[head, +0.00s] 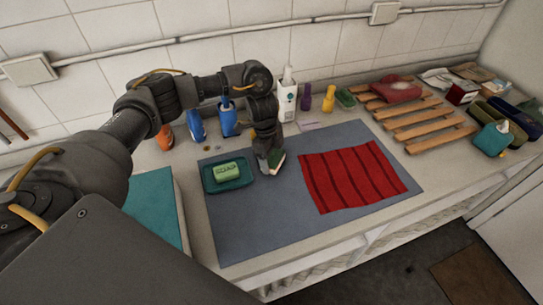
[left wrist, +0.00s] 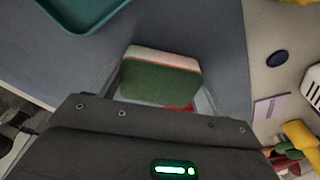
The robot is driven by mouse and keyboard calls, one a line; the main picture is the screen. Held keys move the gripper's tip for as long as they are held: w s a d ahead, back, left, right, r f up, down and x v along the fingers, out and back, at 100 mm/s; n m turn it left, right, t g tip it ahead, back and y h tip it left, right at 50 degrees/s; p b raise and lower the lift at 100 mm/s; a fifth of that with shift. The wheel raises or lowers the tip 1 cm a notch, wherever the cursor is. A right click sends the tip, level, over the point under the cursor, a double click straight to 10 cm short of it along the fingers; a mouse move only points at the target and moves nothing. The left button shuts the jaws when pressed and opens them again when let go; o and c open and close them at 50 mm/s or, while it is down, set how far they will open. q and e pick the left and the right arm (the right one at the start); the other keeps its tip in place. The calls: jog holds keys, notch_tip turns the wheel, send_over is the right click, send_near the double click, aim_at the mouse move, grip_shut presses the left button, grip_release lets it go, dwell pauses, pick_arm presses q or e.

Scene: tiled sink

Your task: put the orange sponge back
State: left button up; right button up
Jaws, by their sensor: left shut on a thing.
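My left gripper (head: 269,162) is shut on the orange sponge (head: 277,160), low over the blue-grey mat (head: 240,225), just right of the teal soap dish. In the left wrist view the sponge (left wrist: 160,80) shows a dark green face and a pale pinkish-orange layer, held between the two fingers. I cannot tell whether the sponge touches the mat. The teal dish (head: 209,184) holds a green soap bar (head: 226,170); its edge also shows in the left wrist view (left wrist: 85,25). My right gripper is not in view.
A red striped cloth (head: 355,177) lies on the mat to the right. Blue bottles (head: 197,125) and a white bottle (head: 287,98) stand along the wall. A wooden rack (head: 425,115) lies at the back right. The mat's front part is clear.

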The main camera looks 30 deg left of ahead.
pick_arm(q)
jog(key=shift+f, duration=0.2)
jog(key=shift+f, duration=0.15)
jog(key=o, duration=1)
jog(key=shift+c, duration=0.2)
notch_tip(320, 180, up, 12)
jog(key=a, duration=0.1)
jog(key=shift+a+b, duration=0.35)
jog(key=shift+a, duration=0.05)
jog(key=shift+s, duration=0.1)
